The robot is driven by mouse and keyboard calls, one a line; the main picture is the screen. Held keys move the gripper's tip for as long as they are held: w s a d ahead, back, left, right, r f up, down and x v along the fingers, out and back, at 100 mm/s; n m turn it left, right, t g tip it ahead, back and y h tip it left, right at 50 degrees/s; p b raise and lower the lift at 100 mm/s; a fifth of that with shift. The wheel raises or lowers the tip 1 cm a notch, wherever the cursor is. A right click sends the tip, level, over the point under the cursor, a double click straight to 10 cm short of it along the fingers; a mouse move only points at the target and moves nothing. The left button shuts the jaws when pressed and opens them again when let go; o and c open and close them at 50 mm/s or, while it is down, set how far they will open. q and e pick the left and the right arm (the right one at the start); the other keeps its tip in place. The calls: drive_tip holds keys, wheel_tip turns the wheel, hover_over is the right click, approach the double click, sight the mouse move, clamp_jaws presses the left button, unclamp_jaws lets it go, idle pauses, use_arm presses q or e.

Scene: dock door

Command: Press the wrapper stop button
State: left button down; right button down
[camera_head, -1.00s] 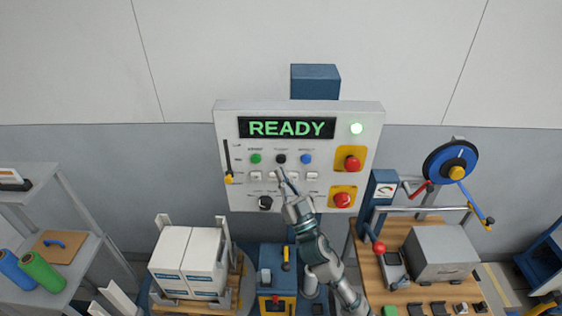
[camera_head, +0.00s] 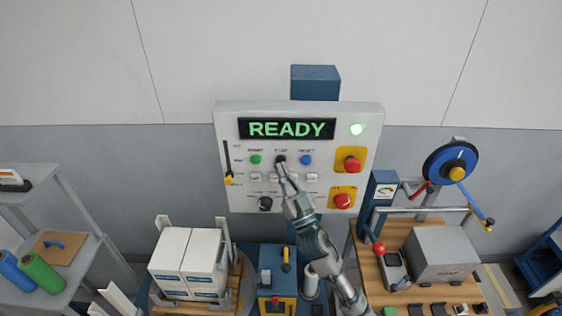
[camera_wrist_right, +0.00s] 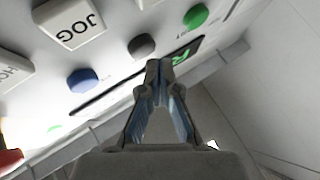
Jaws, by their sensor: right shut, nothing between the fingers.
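The control panel (camera_head: 225,120) on the wall has a row of small round buttons: green (camera_head: 256,159), black (camera_head: 280,159) and blue (camera_head: 306,160). The small label above the black middle button seems to read STOP. My right gripper (camera_head: 282,170) is shut and empty, its tips just below the black button. In the right wrist view the gripper (camera_wrist_right: 158,70) points at the panel, with the dark button (camera_wrist_right: 141,46) close beside its tips. The blue (camera_wrist_right: 82,80) and green (camera_wrist_right: 195,16) buttons lie to either side. I cannot tell whether the tips touch the panel.
Two red mushroom buttons (camera_head: 352,163) sit on yellow plates at the panel's right. White keys (camera_head: 312,177) lie below the round buttons. White boxes (camera_head: 188,262) stand below left, a workbench (camera_head: 405,290) below right.

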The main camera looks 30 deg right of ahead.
idle(0.8)
drive_tip(key=shift+w+d+r, duration=0.1)
drive_tip(key=shift+w+d, duration=0.05)
drive_tip(key=shift+w, duration=0.15)
drive_tip(key=shift+w+d, duration=0.3)
drive_tip(key=shift+w, duration=0.1)
idle(0.7)
drive_tip(key=shift+s+a, duration=0.15)
drive_tip(key=shift+s+a+p, duration=0.3)
drive_tip(key=shift+s+a, duration=0.05)
drive_tip(key=shift+s, duration=0.3)
drive_tip(key=shift+s+a+p, duration=0.1)
drive_tip(key=shift+s+a, duration=0.35)
drive_tip(key=shift+s, duration=0.25)
drive_tip(key=shift+s+a+p, duration=0.15)
drive_tip(key=shift+s+a, duration=0.3)
drive_tip(key=shift+s, duration=0.25)
drive_tip(key=shift+s+a+p, duration=0.1)
drive_tip(key=shift+s+a, duration=0.35)
drive_tip(key=shift+s, duration=0.25)
